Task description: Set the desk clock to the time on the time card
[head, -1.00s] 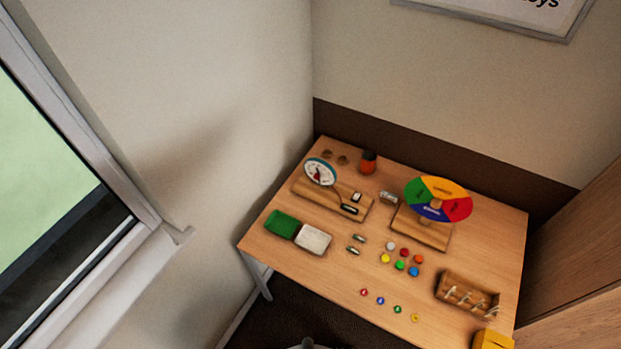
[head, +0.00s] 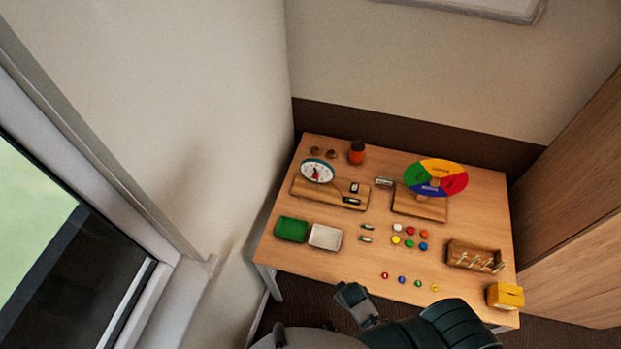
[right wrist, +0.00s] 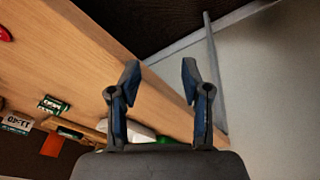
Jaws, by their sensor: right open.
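The desk clock (head: 317,171), a round white dial with a teal rim, stands at the back left end of a wooden base (head: 300,187) in the head view. Its hands are too small to read. A small pale card-like piece (head: 384,182) stands right of that base. In the right wrist view a white card (right wrist: 16,122) at the left edge seems to read 11:40, turned. My right gripper (right wrist: 157,75) is open and empty. In the head view it (head: 355,302) shows in front of the table's front edge, well short of the clock. My left gripper is not visible.
A green tray (head: 291,229) and a white tray (head: 325,237) lie front left. A colour wheel (head: 436,178) stands back right. Several coloured buttons (head: 409,237), a peg rack (head: 475,257) and a yellow box (head: 505,296) are to the right. A wall borders the left.

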